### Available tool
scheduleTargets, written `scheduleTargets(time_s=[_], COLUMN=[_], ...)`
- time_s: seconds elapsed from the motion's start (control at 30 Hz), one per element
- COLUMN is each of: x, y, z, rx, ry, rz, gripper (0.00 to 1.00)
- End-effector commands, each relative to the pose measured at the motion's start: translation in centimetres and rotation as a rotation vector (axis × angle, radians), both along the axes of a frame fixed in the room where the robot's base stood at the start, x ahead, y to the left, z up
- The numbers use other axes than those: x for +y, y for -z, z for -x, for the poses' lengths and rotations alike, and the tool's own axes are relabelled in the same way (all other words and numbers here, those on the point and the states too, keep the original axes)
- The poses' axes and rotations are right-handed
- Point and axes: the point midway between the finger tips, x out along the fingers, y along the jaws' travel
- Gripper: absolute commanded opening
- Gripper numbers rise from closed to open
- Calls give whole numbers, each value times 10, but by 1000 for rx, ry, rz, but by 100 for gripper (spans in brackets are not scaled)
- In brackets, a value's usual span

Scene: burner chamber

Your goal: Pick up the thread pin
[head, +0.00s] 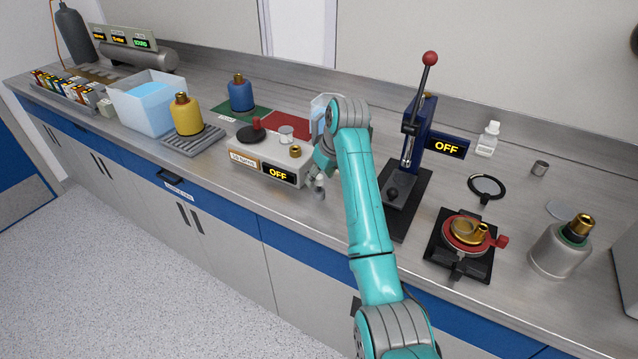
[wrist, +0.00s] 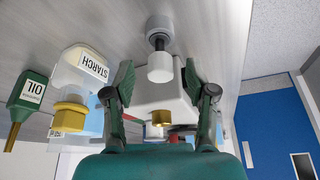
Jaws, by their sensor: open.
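A small pin-like piece (wrist: 159,67) shows in the wrist view, with a pale end, a dark narrow neck and a wider grey end; I take it to be the thread pin. It is ahead of and between the two fingers of my gripper (wrist: 158,82), which stand apart on either side. I see no finger touching it. In the head view my gripper (head: 322,168) is low over the bench, just right of the white device. A small grey piece (head: 318,188) shows below it, partly hidden by my arm.
The white device (head: 262,164) with an OFF display stands close left of my gripper. A blue lever press (head: 402,185) stands to the right. In the wrist view, a STARCH bottle (wrist: 82,70) and a green OIL bottle (wrist: 30,95) are at left. Bench front is clear.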

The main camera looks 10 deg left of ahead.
Motion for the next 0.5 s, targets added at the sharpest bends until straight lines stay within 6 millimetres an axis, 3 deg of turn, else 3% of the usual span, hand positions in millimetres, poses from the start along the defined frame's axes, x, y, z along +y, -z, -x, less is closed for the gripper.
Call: scheduleTargets(time_s=[0.13, 0.4, 0.5], x=[4, 5, 5], y=[12, 14, 14], z=[-4, -4, -4], rx=[-1, -1, -1], ry=[-1, -1, -1], rz=[0, 0, 0], gripper=[56, 56, 31])
